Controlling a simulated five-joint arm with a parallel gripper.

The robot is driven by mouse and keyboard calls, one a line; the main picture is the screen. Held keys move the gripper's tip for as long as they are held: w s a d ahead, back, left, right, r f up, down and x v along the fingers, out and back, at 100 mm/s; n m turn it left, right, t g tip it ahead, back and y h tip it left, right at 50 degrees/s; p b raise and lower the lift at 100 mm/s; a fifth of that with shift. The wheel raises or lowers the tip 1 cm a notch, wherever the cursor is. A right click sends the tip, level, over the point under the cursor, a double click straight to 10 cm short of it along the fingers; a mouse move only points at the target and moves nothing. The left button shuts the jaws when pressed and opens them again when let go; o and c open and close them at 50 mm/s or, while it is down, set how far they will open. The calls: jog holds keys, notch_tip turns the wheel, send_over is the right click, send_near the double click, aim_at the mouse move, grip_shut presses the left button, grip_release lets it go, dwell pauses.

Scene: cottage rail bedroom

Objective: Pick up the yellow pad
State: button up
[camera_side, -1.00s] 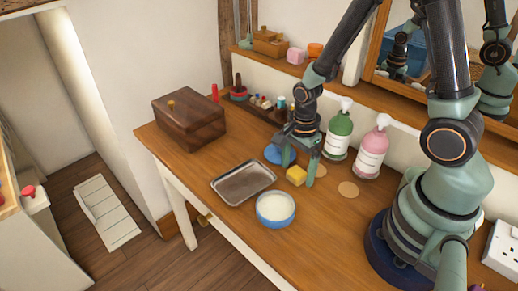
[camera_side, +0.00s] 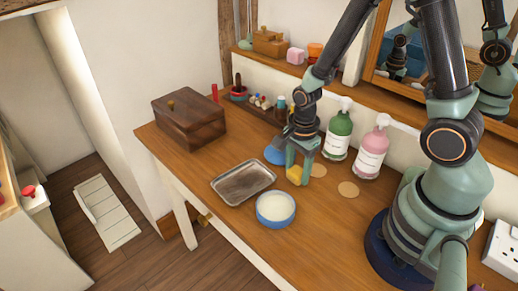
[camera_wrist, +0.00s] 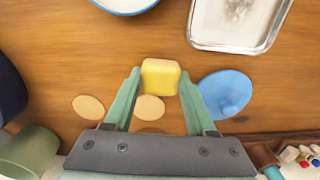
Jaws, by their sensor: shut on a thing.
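The yellow pad (camera_side: 294,174) is a small soft-edged block between the fingers of my gripper (camera_side: 299,170). In the wrist view the pad (camera_wrist: 160,77) sits at the fingertips of my gripper (camera_wrist: 160,82), with a green finger on each side. My gripper is shut on it. Whether the pad touches the table or hangs just above it, I cannot tell.
A blue disc-like thing (camera_wrist: 224,94) lies close beside one finger. A metal tray (camera_side: 243,182) and a blue bowl with white contents (camera_side: 276,209) stand nearby. Green (camera_side: 338,136) and pink (camera_side: 371,153) pump bottles stand behind. Flat tan discs (camera_side: 348,189) lie to the right.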

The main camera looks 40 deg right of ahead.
aim_at(297, 171)
notch_tip(297, 171, up, 20)
dwell(0.6)
jog(key=o, duration=0.4)
jog(key=shift+f, duration=0.1)
jog(key=shift+c, duration=1.3)
jog(key=a+f, duration=0.7)
jog(key=shift+s, duration=0.35)
jog(key=shift+s+a+f, duration=0.4)
jog(key=shift+a+f, duration=0.35)
jog(key=shift+f, duration=1)
jog(key=shift+s+a+f, duration=0.35)
jog(key=shift+a+f, duration=0.35)
jog(key=shift+f, duration=1.1)
jog(key=shift+s+a+f, duration=0.4)
jog(key=shift+a+f, duration=0.35)
jog(key=shift+f, duration=1)
